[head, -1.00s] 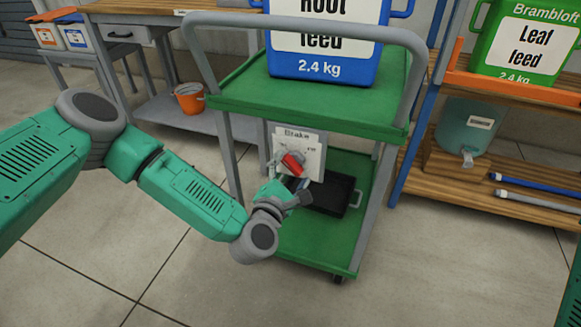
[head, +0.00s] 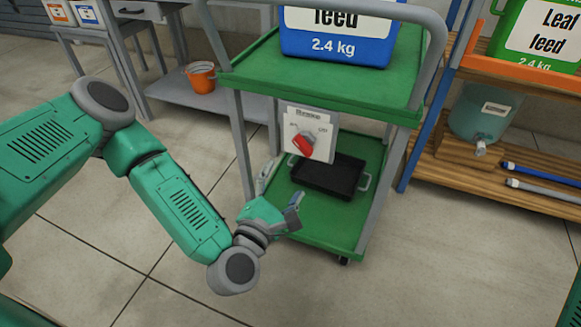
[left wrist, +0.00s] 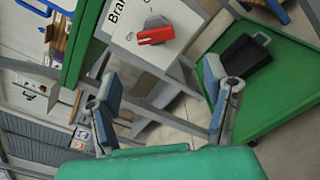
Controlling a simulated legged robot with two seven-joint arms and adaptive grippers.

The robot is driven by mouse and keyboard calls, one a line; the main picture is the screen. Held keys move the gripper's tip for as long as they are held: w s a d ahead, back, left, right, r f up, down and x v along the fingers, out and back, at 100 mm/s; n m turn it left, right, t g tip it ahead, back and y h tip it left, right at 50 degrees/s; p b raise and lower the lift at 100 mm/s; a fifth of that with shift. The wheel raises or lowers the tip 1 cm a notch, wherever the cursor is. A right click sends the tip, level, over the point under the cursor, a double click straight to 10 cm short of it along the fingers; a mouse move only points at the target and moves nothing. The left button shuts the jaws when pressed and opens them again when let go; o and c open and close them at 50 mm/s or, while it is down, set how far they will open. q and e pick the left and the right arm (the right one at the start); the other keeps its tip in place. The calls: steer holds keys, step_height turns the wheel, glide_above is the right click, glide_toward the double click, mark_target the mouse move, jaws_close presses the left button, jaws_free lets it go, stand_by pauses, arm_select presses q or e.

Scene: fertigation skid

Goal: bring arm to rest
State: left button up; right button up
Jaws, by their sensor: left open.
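My left arm comes in from the left in the head view, bent at the elbow. My left gripper (head: 278,190) is open and empty, in front of the green cart's lower shelf. It stands below and left of a white plate with a red knob (head: 304,144), apart from it. In the left wrist view the two fingers of the gripper (left wrist: 162,105) are spread wide. The red knob (left wrist: 156,36) shows beyond and above the gap between them, with nothing between the fingers. My right gripper is not in view.
The green cart (head: 290,222) carries a blue feed container (head: 345,45) on top and a black tray (head: 330,176) below. An orange bucket (head: 201,77) stands on the bench's lower shelf. A rack with a teal tank (head: 484,115) is at right. Floor in front is clear.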

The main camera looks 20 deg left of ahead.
arm_select(q)
steer(key=shift+s, duration=0.4)
steer(key=s+d+f+m+g+h+p, duration=0.3)
steer(key=s+f+m+g, duration=0.15)
steer(key=s+m, duration=0.35)
steer(key=s+d+f+m+g+h+p, duration=0.25)
steer(key=s+m+g, duration=0.3)
steer(key=m, duration=0.35)
steer(key=s+a+m+g+y+p, duration=0.4)
steer(key=s+a+m, duration=0.6)
steer(key=a, duration=0.6)
steer(key=s+g+y, duration=0.1)
steer(key=g+y, duration=0.1)
steer(key=g, duration=0.1)
steer(key=shift+a+r, duration=0.15)
steer(key=shift+a, duration=0.2)
